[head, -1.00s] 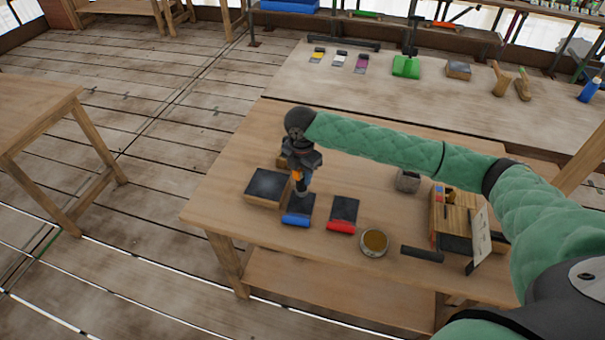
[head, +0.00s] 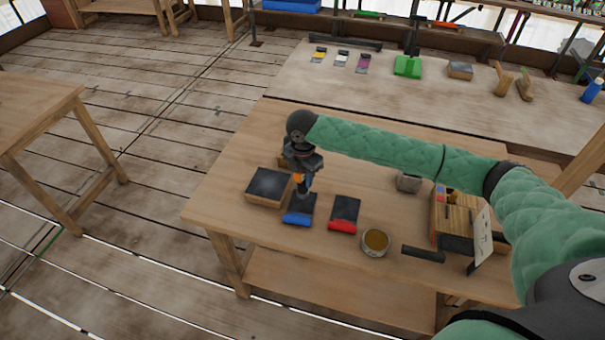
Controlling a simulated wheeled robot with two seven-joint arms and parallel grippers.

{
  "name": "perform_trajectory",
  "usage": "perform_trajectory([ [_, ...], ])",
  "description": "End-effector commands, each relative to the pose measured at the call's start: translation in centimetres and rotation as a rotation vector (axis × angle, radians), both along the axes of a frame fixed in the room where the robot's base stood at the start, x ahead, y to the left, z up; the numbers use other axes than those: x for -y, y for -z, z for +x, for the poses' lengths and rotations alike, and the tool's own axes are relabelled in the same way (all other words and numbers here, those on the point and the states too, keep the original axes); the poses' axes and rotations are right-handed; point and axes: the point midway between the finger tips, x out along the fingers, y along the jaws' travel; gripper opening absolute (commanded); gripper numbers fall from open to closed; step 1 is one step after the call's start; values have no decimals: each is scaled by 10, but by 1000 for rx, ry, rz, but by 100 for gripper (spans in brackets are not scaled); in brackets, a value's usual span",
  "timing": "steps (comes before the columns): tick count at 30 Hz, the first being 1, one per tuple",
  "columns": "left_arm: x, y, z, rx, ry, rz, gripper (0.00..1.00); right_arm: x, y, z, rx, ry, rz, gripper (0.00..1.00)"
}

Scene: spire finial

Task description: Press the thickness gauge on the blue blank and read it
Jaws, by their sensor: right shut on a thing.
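The blue blank (head: 297,219) lies on the wooden table, a dark plate with a blue front end. My right gripper (head: 301,174) is above it, pointing down, shut on the thickness gauge (head: 303,190), a small tool with an orange band and a grey lower end. The gauge's lower end is over the dark rear part of the blank. I cannot tell whether it touches the plate. No reading can be made out at this size. My left gripper is not in view.
The red blank (head: 343,221) lies just right of the blue one. A dark-topped block (head: 269,187) is close on the left. A round tin (head: 375,242), a grey block (head: 408,182) and a wooden box (head: 455,212) stand further right. The table's front left is clear.

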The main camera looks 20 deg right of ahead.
Motion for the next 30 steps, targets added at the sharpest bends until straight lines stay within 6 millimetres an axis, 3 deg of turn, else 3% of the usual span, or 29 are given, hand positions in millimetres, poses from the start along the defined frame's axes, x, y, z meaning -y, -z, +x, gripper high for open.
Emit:
perform_trajectory([
  [15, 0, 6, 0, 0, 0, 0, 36, 0, 31, 0, 1, 0, 1, 5],
  [26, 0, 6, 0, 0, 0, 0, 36, 0, 34, 0, 1, 0, 1, 5],
  [27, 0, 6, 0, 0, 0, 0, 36, 0, 34, 0, 1, 0, 1, 36],
  [30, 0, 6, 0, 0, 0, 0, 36, 0, 34, 0, 1, 0, 1, 56],
])
